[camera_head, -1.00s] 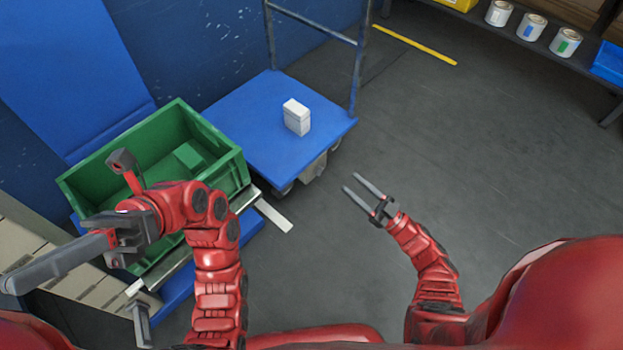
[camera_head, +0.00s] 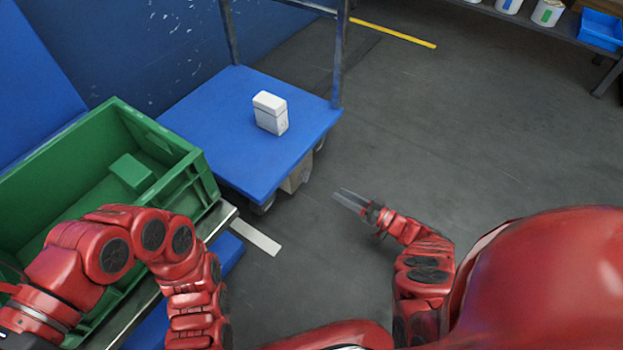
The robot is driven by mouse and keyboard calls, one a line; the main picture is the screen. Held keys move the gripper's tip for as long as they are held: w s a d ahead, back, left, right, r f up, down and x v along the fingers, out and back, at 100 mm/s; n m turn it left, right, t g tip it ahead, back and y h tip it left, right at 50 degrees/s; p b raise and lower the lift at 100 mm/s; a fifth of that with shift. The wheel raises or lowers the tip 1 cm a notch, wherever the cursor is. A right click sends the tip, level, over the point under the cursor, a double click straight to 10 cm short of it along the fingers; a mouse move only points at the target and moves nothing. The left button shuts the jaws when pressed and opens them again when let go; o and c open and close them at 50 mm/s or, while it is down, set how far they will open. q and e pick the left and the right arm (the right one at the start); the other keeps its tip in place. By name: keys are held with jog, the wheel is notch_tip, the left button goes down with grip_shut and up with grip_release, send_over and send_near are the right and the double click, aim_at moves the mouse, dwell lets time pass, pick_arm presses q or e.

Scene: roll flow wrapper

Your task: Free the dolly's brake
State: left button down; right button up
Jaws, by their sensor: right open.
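The blue dolly (camera_head: 225,145) stands at centre left, its flat deck bearing a white box (camera_head: 270,113). A grey-beige block (camera_head: 297,176) shows under the deck's near right corner, between dark wheels (camera_head: 264,205). I cannot make out a brake pedal or its position. My right gripper (camera_head: 347,199) is low over the floor, to the right of the block and apart from the dolly. It is open and empty, its fingers pointing left toward the dolly. My left arm crosses the lower left, and its gripper is out of view.
A green crate (camera_head: 197,187) stands left of the dolly, above a metal-edged surface. A pale strip (camera_head: 255,237) juts out before the dolly. The dolly's upright handle frame (camera_head: 339,55) rises at the back. Grey floor to the right is clear up to a shelf with cans (camera_head: 547,12).

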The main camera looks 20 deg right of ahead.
aim_at(305, 176)
pick_arm(q)
jog(key=f+g+b, duration=0.1)
jog(key=f+g+h+b, duration=0.1)
jog(key=shift+d+b, duration=0.25)
jog(key=shift+b, duration=0.05)
pick_arm(e)
jog(key=x, duration=1.1)
jog(key=shift+w+a, duration=0.2)
grip_shut()
